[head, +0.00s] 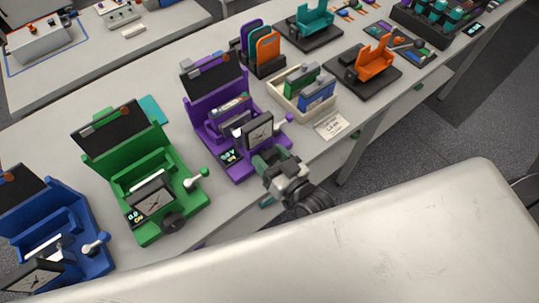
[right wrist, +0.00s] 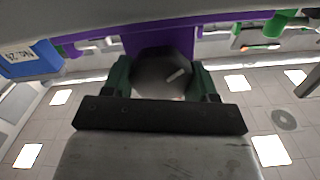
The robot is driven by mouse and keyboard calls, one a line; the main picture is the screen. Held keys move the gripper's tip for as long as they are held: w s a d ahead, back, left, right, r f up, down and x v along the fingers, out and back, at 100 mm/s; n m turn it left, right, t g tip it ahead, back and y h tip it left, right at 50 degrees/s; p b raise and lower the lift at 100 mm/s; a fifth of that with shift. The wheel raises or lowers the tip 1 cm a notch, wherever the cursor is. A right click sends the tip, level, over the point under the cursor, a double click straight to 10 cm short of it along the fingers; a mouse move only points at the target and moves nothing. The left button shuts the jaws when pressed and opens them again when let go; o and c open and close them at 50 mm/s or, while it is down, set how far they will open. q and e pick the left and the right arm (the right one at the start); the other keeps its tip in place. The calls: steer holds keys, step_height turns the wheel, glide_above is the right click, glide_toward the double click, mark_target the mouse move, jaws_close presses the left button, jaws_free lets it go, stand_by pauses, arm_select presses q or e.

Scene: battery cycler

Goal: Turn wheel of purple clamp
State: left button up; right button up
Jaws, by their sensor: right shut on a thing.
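The purple clamp (head: 206,103) stands on the table in the middle of the head view, with a gauge (head: 257,131) on its front and a small display below. My right gripper (head: 272,162) is at the front edge of this clamp, below the gauge. In the right wrist view its two green fingers (right wrist: 162,78) sit on either side of the dark round wheel (right wrist: 160,72), under the purple body (right wrist: 150,40). The fingers are shut on the wheel. In the head view the gripper hides the wheel. My left gripper is not in view.
A green clamp (head: 120,150) and a blue clamp (head: 72,215) stand to the left. A cream tray (head: 285,103) with several modules and a label card (head: 331,124) lie to the right. Orange and teal fixtures stand farther back. The floor beside the table's front edge is open.

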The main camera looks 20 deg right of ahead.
steer(key=m, duration=0.3)
steer(key=o, duration=0.9)
steer(key=shift+o, duration=0.2)
steer(key=shift+s+d+f, duration=0.15)
steer(key=shift+s+d, duration=0.1)
steer(key=shift+s, duration=0.2)
steer(key=b+v, duration=0.2)
steer(key=v, duration=0.7)
steer(key=shift+s+d, duration=0.15)
steer(key=shift+s, duration=0.2)
